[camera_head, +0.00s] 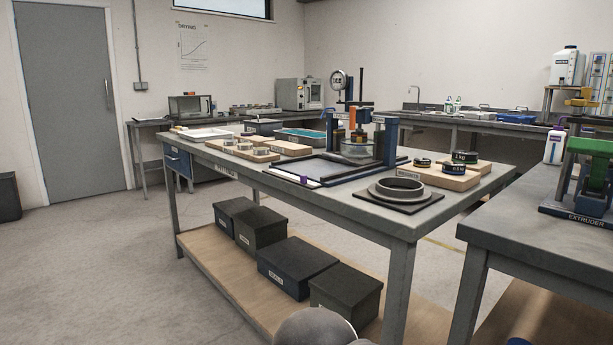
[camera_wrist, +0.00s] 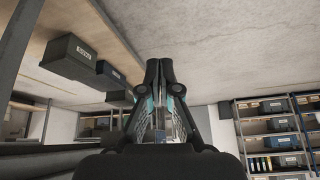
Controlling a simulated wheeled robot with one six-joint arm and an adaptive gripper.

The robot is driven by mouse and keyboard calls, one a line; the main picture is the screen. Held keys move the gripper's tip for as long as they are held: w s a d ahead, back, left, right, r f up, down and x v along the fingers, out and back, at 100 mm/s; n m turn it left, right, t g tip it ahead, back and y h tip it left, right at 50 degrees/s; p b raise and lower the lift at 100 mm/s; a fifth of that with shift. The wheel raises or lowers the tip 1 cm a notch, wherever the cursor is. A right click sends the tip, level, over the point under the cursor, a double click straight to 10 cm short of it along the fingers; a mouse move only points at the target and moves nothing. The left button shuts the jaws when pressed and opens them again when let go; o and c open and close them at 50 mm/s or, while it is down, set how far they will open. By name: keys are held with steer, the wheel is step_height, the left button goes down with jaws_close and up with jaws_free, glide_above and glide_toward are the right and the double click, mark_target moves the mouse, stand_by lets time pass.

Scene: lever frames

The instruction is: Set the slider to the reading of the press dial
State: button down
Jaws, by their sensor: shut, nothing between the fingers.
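The press (camera_head: 361,137) stands on the middle bench, with dark blue posts and a black base. Its round dial (camera_head: 340,80) sits at the top left of the frame; it is too small here to read. A white strip (camera_head: 286,174) lies along the front left of the press base, with a purple piece (camera_head: 303,181) near its right end that looks like the slider. Marks on the strip are not legible. My gripper (camera_wrist: 160,68) shows in the wrist view, shut and empty, with its fingertips together. It is apart from the press and slider, which the wrist view does not show.
The bench (camera_head: 390,222) also bears a grey ring on a dark plate (camera_head: 398,193) and wooden boards with weights (camera_head: 447,176). Dark boxes (camera_head: 297,264) stand on its lower shelf. A second bench with a green extruder (camera_head: 590,165) stands at right.

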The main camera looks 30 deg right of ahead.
steer(key=w+d+r+m+y, duration=0.1)
steer(key=w+d+r+m, duration=0.25)
steer(key=w+r, duration=0.35)
steer(key=m+t+y, duration=0.1)
steer(key=m+t, duration=0.5)
steer(key=m, duration=0.6)
glide_toward(305, 180)
steer(key=f, duration=0.1)
steer(key=w+f, duration=0.2)
steer(key=f, duration=0.1)
steer(key=shift+a+p, duration=0.1)
steer(key=shift+p, duration=0.2)
steer(key=shift+w+a+r, duration=0.1)
steer(key=shift+w, duration=0.45)
steer(key=shift+w+a+r, duration=0.1)
steer(key=shift+w, duration=0.45)
steer(key=shift+w+a+p, duration=0.1)
steer(key=shift+w+p, duration=0.2)
steer(key=shift+w, duration=0.4)
